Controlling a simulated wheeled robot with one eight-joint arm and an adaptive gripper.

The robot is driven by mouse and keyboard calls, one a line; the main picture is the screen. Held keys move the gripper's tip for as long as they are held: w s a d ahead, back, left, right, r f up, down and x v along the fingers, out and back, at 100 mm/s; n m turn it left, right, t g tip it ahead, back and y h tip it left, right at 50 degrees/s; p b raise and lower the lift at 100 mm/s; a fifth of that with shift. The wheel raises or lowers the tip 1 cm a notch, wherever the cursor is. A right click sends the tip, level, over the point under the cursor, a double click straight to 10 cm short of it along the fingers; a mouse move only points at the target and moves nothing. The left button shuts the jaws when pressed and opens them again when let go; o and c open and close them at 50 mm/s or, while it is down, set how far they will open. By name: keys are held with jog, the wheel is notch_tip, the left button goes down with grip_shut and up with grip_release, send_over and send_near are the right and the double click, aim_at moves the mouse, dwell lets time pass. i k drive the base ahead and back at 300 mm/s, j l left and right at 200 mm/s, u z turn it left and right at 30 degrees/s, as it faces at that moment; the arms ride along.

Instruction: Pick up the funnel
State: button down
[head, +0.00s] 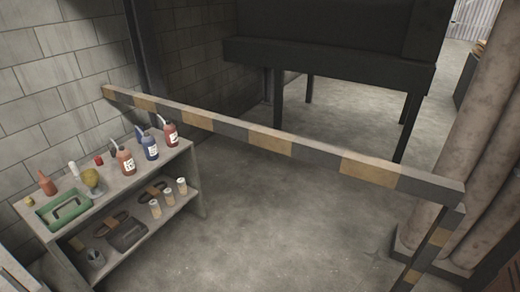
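An olive-yellow, rounded thing (93,180) with a narrower lower part stands on the top of a grey shelf unit (125,185) at the left in the head view. It may be the funnel, but it is too small to be sure. A small grey round piece (95,257) lies on the lower shelf; its kind cannot be told. My gripper is not in view.
A dark case (127,234) and pale-capped cylinders (169,197) sit below. A striped barrier (270,140) crosses behind. Floor right of the shelf is clear.

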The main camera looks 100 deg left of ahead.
aim_at(90, 177)
jog(key=u, duration=4.45)
jog(key=i, duration=0.35)
